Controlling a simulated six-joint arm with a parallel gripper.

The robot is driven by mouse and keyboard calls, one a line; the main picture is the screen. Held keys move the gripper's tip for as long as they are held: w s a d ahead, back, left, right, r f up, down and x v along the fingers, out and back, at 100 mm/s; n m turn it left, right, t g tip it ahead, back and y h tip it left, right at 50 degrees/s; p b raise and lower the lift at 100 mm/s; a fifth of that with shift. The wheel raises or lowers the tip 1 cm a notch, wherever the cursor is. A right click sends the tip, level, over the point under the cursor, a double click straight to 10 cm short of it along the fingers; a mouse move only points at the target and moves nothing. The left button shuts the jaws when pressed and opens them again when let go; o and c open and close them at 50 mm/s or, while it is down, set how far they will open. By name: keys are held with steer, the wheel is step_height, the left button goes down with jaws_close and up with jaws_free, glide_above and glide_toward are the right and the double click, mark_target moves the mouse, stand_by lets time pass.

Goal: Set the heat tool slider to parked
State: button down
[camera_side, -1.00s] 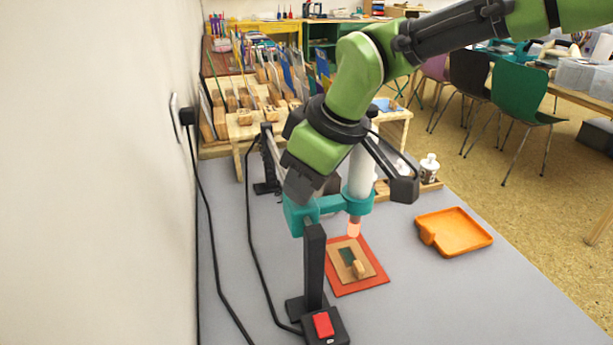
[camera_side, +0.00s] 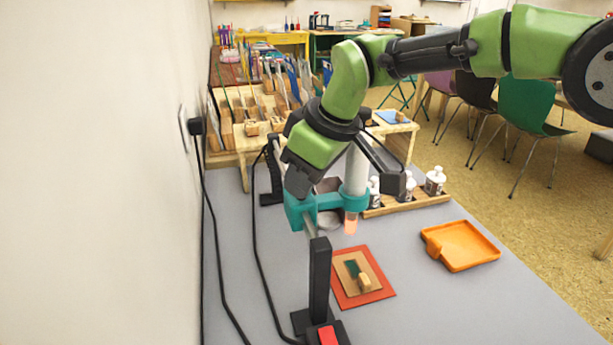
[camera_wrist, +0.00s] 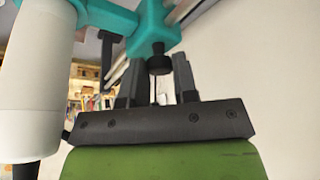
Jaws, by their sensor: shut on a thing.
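The heat tool (camera_side: 356,172) is a white cylinder with a glowing pinkish tip, held upright in a teal slider (camera_side: 300,212) on a rail. The rail runs between a near black post (camera_side: 319,280) and a far black post (camera_side: 276,165). The slider sits between the posts, with a short bare stretch of rail before the near one. In the wrist view, my gripper's fingers (camera_wrist: 158,82) close around the slider's black knob (camera_wrist: 159,62), with the heat tool (camera_wrist: 32,80) at left. The rail's far part is partly hidden.
A red mat (camera_side: 385,292) with a wooden plate lies in front of the tool. An orange tray (camera_side: 465,246) is at right. White bottles (camera_side: 434,181) stand in a wooden rack behind. Black cables (camera_side: 256,245) run along the wall side.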

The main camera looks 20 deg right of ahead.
steer(key=c, duration=0.9)
jaws_free()
steer(key=shift+r, duration=0.1)
steer(key=v, duration=1)
steer(key=shift+c, duration=0.4)
